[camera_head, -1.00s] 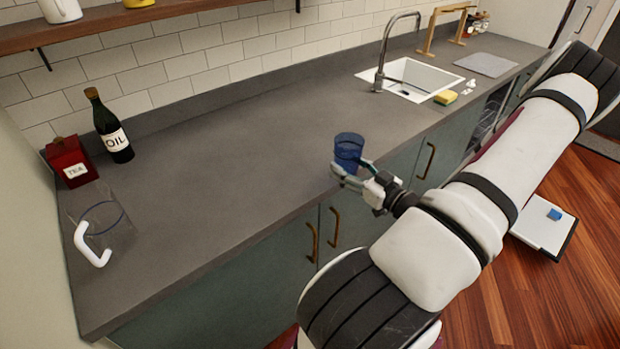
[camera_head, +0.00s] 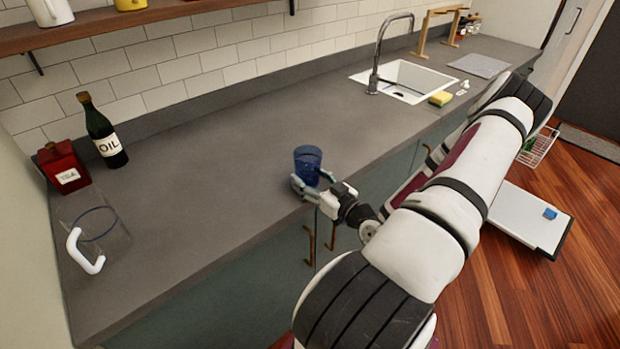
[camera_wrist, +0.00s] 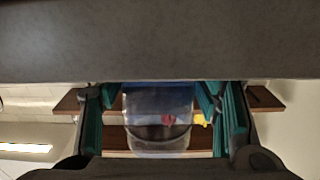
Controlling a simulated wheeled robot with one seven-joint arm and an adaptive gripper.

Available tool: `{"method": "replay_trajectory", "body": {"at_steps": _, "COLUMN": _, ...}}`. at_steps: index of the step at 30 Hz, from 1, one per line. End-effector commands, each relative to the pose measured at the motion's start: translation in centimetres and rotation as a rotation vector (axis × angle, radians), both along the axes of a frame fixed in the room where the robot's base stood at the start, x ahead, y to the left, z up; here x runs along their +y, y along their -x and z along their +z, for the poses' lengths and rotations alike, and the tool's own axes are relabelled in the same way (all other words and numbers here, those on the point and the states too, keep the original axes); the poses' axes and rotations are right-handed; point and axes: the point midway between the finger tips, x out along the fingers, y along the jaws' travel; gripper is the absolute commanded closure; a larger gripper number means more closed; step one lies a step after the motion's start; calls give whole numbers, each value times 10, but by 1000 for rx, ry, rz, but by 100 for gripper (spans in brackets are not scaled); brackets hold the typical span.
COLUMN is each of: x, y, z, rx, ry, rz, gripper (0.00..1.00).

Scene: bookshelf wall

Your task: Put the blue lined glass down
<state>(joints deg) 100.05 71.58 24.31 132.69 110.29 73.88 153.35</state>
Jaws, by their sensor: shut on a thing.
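The blue glass (camera_head: 307,160) is upright above the front part of the dark counter (camera_head: 215,165). My gripper (camera_head: 312,183) is shut on its lower part, with one finger on each side, reaching in from the front edge. In the wrist view the see-through glass (camera_wrist: 158,112) sits between my teal fingers (camera_wrist: 158,120), with a dark line around it and a blue band at the end nearer the counter. I cannot tell whether its base touches the counter.
A clear jug with a white handle (camera_head: 85,252), a red tea tin (camera_head: 63,167) and an oil bottle (camera_head: 104,132) stand at the left. A sink (camera_head: 408,79) and yellow sponge (camera_head: 440,98) are at the right. The counter around the glass is clear.

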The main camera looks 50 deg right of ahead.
Motion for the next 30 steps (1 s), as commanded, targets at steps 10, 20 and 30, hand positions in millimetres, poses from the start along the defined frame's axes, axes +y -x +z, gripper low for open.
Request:
{"method": "replay_trajectory", "body": {"at_steps": 10, "x": 0, "y": 0, "z": -3, "rx": 0, "ry": 1, "rz": 0, "gripper": 31}}
{"method": "replay_trajectory", "body": {"at_steps": 20, "x": 0, "y": 0, "z": -2, "rx": 0, "ry": 1, "rz": 0, "gripper": 22}}
{"method": "replay_trajectory", "body": {"at_steps": 30, "x": 7, "y": 34, "z": 0, "rx": 2, "ry": 0, "rz": -4, "gripper": 22}}
